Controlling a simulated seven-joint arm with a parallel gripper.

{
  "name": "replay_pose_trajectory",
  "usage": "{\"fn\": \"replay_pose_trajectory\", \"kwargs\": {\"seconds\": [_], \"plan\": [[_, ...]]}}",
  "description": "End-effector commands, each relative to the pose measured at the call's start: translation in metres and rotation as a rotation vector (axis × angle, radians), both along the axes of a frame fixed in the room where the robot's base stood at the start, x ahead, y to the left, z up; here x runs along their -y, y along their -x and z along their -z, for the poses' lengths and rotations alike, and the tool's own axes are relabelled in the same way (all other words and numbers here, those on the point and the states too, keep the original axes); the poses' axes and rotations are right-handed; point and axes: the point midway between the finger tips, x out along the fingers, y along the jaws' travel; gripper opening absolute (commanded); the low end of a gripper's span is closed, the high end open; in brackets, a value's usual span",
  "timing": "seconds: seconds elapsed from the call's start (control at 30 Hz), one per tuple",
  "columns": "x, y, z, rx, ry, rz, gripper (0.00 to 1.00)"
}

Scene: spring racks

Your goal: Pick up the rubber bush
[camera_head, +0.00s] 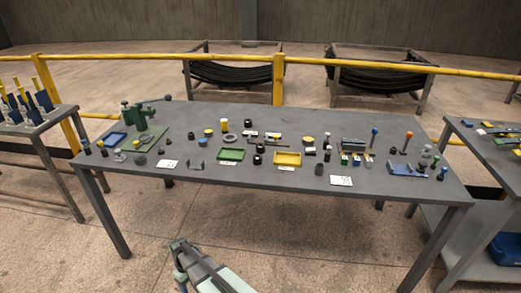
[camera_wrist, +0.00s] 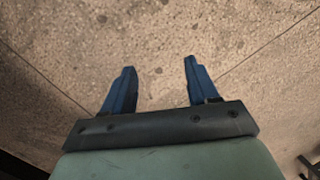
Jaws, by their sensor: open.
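The rubber bush cannot be told for certain among several small dark round parts on the grey table. Candidates in the head view are a black part (camera_head: 257,159) between the green and yellow trays, another black part (camera_head: 260,148) just behind it, and a dark grey cylinder (camera_head: 319,169) right of the yellow tray. My gripper (camera_head: 178,260) is in front of the table, over the floor, well apart from all of these. In the wrist view my gripper (camera_wrist: 160,66) has its two blue fingers spread, with only bare floor between and beyond them.
Green bottles (camera_head: 138,115) stand at the back left. A yellow rail (camera_head: 279,80) runs behind. Side tables stand left and right.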

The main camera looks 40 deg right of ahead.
Motion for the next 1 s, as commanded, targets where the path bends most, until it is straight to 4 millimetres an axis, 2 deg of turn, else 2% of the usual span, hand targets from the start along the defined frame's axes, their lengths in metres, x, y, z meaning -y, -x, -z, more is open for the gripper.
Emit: {"fn": "replay_pose_trajectory", "kwargs": {"seconds": [0.03, 0.1, 0.37, 0.6, 0.83, 1.0], "plan": [[-0.004, -0.029, -0.009, 0.026, -0.009, -0.018, 0.59], [-0.009, -0.058, -0.024, 0.058, -0.021, -0.047, 0.59], [-0.028, -0.164, -0.093, 0.178, -0.062, -0.155, 0.59], [-0.048, -0.255, -0.175, 0.291, -0.09, -0.262, 0.59], [-0.061, -0.328, -0.263, 0.392, -0.11, -0.358, 0.59], [-0.05, -0.367, -0.324, 0.449, -0.111, -0.415, 0.59]]}}
